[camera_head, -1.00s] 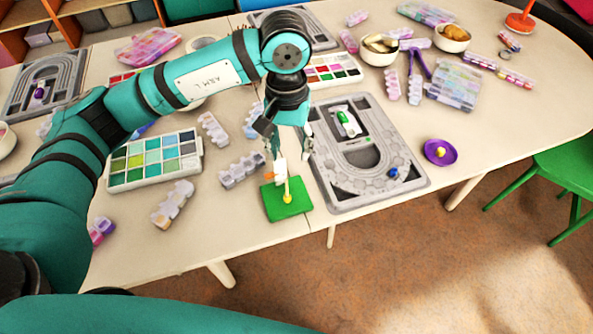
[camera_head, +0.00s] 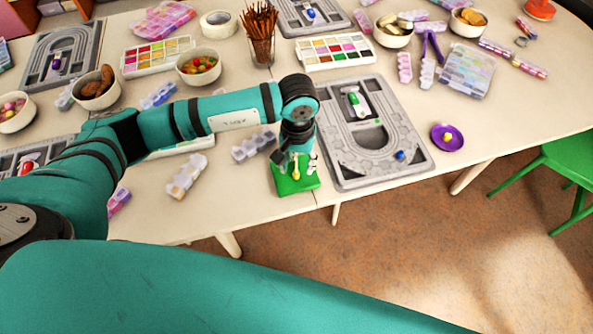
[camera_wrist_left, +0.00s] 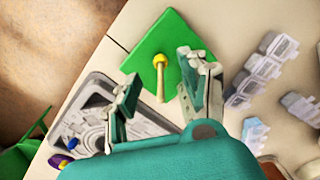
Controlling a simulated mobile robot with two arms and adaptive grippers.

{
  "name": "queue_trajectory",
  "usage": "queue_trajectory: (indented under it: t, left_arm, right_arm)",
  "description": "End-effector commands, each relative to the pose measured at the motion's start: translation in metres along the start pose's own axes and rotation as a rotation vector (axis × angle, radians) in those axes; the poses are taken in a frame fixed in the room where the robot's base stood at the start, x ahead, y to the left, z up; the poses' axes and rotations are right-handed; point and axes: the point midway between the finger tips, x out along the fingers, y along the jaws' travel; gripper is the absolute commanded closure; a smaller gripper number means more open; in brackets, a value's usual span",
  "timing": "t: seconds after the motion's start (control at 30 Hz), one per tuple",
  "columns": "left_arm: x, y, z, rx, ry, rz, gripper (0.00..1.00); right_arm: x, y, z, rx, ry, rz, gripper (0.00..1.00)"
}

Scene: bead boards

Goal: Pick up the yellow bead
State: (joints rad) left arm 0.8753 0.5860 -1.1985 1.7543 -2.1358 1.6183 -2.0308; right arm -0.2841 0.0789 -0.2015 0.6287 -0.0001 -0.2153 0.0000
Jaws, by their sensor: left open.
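In the head view the bead (camera_head: 295,176) is partly hidden by my left gripper, over the green board (camera_head: 305,185). My left gripper (camera_wrist_left: 160,80) is open and empty, its fingers on either side of the peg and apart from it. Another small yellow piece (camera_head: 447,137) lies in a purple dish (camera_head: 440,147) at the right. My right gripper is not in view.
A grey bead board (camera_head: 420,165) stands close to the right of the green board. Pale bead boxes (camera_head: 187,175) lie to the left. Bowls (camera_head: 199,79) and a cup of sticks (camera_head: 262,52) stand farther back. The table's front edge is close to the green board.

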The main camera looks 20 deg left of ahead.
Motion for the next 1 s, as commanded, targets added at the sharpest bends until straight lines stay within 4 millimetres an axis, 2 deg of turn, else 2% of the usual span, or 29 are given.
queue_trajectory:
  t: [0.07,0.2,0.33,0.5,0.8,1.0]
  left_arm:
    - [0.011,-0.002,0.004,-0.001,-0.006,-0.001,0.56]
    - [0.029,-0.002,0.003,-0.001,-0.003,0.0,0.56]
    - [0.035,-0.002,0.002,0.0,-0.001,0.0,0.56]
    - [0.035,-0.002,0.002,0.0,0.0,0.0,0.56]
    - [0.035,-0.002,0.002,0.0,-0.001,0.0,0.92]
    - [0.034,-0.002,0.002,0.0,-0.001,0.0,0.93]
  right_arm:
    - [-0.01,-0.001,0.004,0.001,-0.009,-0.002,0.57]
    - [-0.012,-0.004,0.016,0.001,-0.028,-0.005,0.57]
    - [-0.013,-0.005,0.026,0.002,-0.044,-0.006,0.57]
    - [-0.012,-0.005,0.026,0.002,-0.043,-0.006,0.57]
    - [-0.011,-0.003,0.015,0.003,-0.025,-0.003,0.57]
    - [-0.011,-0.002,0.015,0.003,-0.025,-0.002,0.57]
